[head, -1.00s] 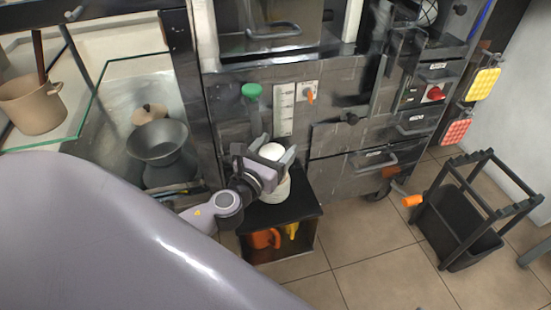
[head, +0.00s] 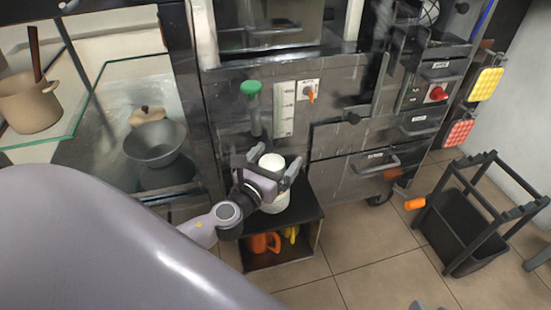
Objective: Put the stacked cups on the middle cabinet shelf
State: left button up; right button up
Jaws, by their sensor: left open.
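The white stacked cups (head: 271,162) are at the top of a small black stand (head: 306,210), below the metal machine. My left gripper (head: 273,178) is open, with its fingers on either side of the cups. The fingers and wrist hide part of the cups, and I cannot tell whether the fingers touch them. On the left is a cabinet with a glass shelf (head: 125,66). A lower level (head: 90,165) lies under the glass. I cannot tell which level is the middle shelf. My right gripper is not in view.
A tan pot (head: 30,105) stands on the glass shelf. A grey bowl (head: 155,145) and a tan lidded pot (head: 147,115) are below it. Orange and yellow items (head: 263,243) sit inside the stand. A black cart (head: 475,225) is at right.

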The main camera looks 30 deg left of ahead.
pick_arm(q)
jog(key=shift+r, duration=0.1)
jog(key=shift+r, duration=0.15)
jog(key=s+d, duration=0.1)
jog(key=s, duration=1.1)
